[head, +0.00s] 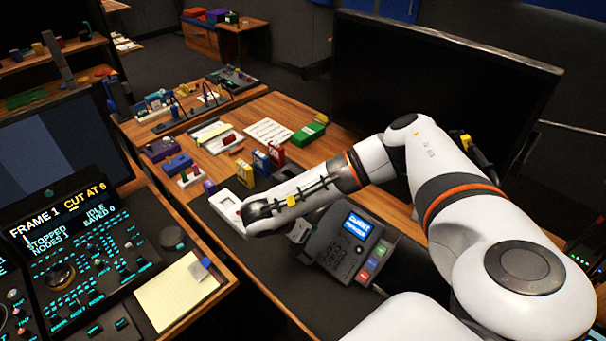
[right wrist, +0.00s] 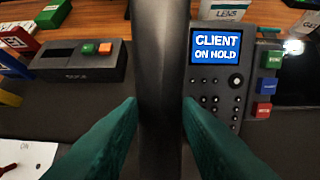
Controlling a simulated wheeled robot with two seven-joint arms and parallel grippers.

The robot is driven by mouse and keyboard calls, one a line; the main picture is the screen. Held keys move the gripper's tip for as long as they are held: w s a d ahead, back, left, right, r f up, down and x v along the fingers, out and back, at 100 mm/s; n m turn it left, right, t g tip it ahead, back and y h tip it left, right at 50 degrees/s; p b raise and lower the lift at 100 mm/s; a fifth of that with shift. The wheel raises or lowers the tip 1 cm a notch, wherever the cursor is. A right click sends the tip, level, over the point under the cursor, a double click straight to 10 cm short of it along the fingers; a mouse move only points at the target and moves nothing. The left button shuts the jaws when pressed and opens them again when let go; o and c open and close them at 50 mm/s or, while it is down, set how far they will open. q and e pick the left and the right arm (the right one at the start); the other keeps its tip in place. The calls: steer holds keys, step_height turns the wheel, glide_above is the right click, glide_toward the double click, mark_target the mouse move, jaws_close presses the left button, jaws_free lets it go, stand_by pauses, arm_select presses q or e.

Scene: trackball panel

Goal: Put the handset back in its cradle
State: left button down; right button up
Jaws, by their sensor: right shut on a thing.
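The handset (right wrist: 161,60) is a long dark bar running top to bottom through the middle of the right wrist view. My right gripper (right wrist: 160,112) is shut on it, with a teal finger on each side. The dark desk phone (head: 350,248) has a lit screen reading "CLIENT ON HOLD"; it also shows in the right wrist view (right wrist: 214,103), just right of the handset. The cradle cannot be made out, as the handset and fingers cover the phone's left side. My left gripper is not in view.
A dark box with orange and green buttons (right wrist: 68,62) lies left of the handset. A white panel (head: 226,203) lies beside my right wrist. Coloured blocks and binders (head: 268,158) stand behind the arm. A console (head: 85,258) and yellow notepad (head: 176,290) are at left.

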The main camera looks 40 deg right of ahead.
steer(key=shift+b+x, duration=1.4)
steer(key=shift+x, duration=1.05)
steer(key=shift+d+f, duration=0.35)
steer(key=shift+f, duration=0.1)
steer(key=shift+d+f+b, duration=0.25)
steer(key=shift+b, duration=0.05)
steer(key=o, duration=1.2)
steer(key=shift+c, duration=0.2)
steer(key=b+v, duration=0.1)
steer(key=v, duration=1.1)
steer(key=shift+w+b, duration=0.1)
steer(key=shift+b, duration=0.2)
